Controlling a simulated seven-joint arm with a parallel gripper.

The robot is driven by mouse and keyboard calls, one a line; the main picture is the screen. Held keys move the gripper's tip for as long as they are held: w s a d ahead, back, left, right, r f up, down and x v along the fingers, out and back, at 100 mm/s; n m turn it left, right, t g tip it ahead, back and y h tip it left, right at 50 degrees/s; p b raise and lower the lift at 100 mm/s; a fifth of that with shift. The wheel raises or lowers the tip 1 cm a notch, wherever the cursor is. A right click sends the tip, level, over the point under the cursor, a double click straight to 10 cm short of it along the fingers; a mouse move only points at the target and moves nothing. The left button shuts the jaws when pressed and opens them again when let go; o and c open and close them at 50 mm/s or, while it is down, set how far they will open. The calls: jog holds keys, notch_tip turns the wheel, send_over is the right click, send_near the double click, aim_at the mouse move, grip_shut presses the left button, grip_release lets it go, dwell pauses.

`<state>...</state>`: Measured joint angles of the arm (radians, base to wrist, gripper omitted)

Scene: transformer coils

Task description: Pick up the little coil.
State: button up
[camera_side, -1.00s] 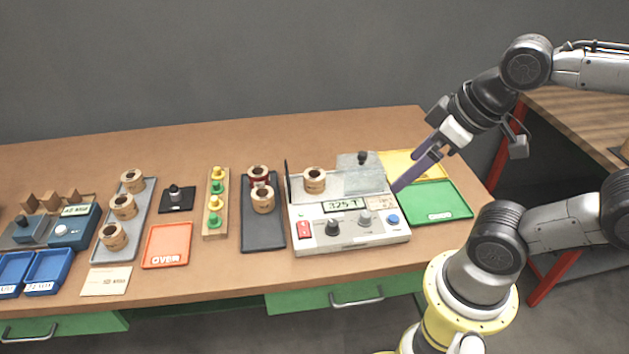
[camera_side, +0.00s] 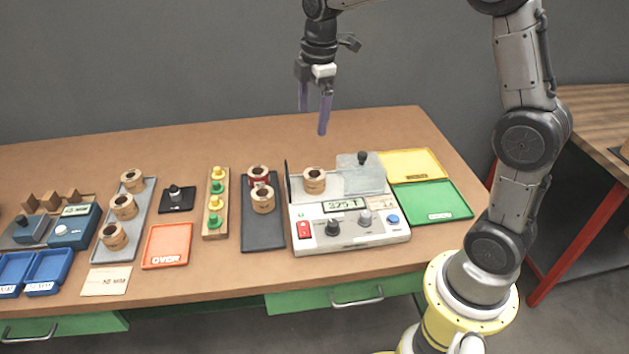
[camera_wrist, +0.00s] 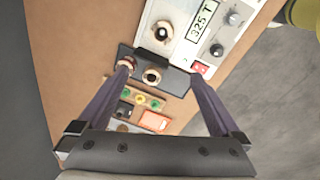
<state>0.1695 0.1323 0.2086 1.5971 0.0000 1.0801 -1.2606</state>
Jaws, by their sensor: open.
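Several tan coils show in the side view. One coil (camera_side: 314,181) sits on the white counter device (camera_side: 350,238), whose display reads 325 T. Two coils stand on the dark tray (camera_side: 263,236): a dark red-wound coil (camera_side: 258,174) behind and a tan coil (camera_side: 263,199) in front. Several more, such as the front coil (camera_side: 114,236), stand on the grey tray (camera_side: 103,255). I cannot tell which is the little coil. My gripper (camera_side: 315,118) is open and empty, pointing down above the table behind the device. In the wrist view, the dark tray lies between the fingers (camera_wrist: 163,80).
A wooden peg stand (camera_side: 216,234) with yellow and green pegs and an orange tray (camera_side: 167,245) stand left of the dark tray. Yellow (camera_side: 413,165) and green (camera_side: 430,201) trays lie right of the device. The back of the table is clear.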

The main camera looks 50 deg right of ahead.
notch_tip(320, 180, down, 5)
jog(key=w+d+g, duration=0.1)
jog(key=d, duration=0.1)
send_over(315, 174)
jog(key=s+a, duration=0.1)
jog(key=a, duration=0.1)
jog(key=shift+m, duration=0.3)
jog(key=f, duration=0.8)
jog(key=shift+d+f, duration=0.2)
jog(key=shift+f, duration=0.1)
jog(key=shift+d+f, duration=0.2)
jog(key=shift+f, duration=2.9)
grip_shut()
jog(key=shift+r, duration=0.1)
